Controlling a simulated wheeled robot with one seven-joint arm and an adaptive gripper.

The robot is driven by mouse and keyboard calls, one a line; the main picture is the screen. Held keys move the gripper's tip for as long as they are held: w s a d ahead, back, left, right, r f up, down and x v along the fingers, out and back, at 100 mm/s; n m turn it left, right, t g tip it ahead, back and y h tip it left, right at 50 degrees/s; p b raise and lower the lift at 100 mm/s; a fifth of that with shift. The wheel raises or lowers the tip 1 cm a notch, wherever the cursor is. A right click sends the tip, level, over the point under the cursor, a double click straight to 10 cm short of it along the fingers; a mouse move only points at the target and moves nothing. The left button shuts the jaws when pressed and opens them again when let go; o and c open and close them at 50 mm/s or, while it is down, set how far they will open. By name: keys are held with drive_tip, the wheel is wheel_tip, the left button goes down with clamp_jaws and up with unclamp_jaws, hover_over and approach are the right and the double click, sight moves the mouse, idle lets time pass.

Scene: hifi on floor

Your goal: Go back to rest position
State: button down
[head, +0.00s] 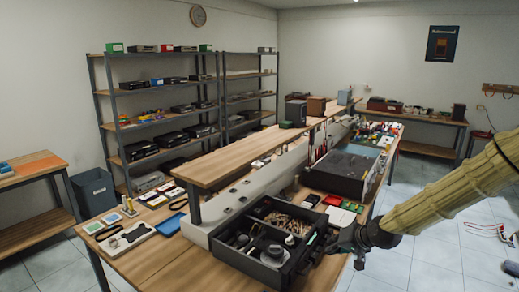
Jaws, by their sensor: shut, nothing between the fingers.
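My arm comes in from the right edge, wrapped in a pale yellow ribbed sleeve. My gripper (345,249) is at its end, dark and small in the picture, at the right end of a black open tray (240,266) on the wooden workbench (158,262). The gripper's fingers are shut with nothing between them. I cannot tell whether it touches the tray's edge.
The tray holds dark round parts and pale sticks. A large dark case (345,171) stands further back on the bench, below a raised wooden shelf (235,164). Metal racks (160,122) line the back wall. Floor (425,265) is clear beneath my arm; cables (488,229) lie right.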

drive_tip(key=s+a+f+g+h, duration=0.1)
drive_tip(key=s+a+f+g, duration=0.1)
drive_tip(key=s+f, duration=0.75)
drive_tip(key=s+a+f+g, duration=0.2)
drive_tip(key=s+f, duration=0.5)
drive_tip(key=f, duration=0.5)
drive_tip(key=s+d+f+n+g+h, duration=0.1)
drive_tip(key=s+f, duration=0.3)
drive_tip(key=s, duration=0.6)
drive_tip(key=s+d+f+n+g+h, duration=0.15)
drive_tip(key=s+f, duration=0.25)
drive_tip(key=s, duration=0.6)
drive_tip(key=s+d+f+g+h, duration=0.1)
drive_tip(key=s+f, duration=0.3)
drive_tip(key=s, duration=0.7)
wheel_tip(320, 180, down, 10)
drive_tip(key=b, duration=1)
drive_tip(key=shift+w+a+r, duration=0.25)
drive_tip(key=shift+w, duration=0.05)
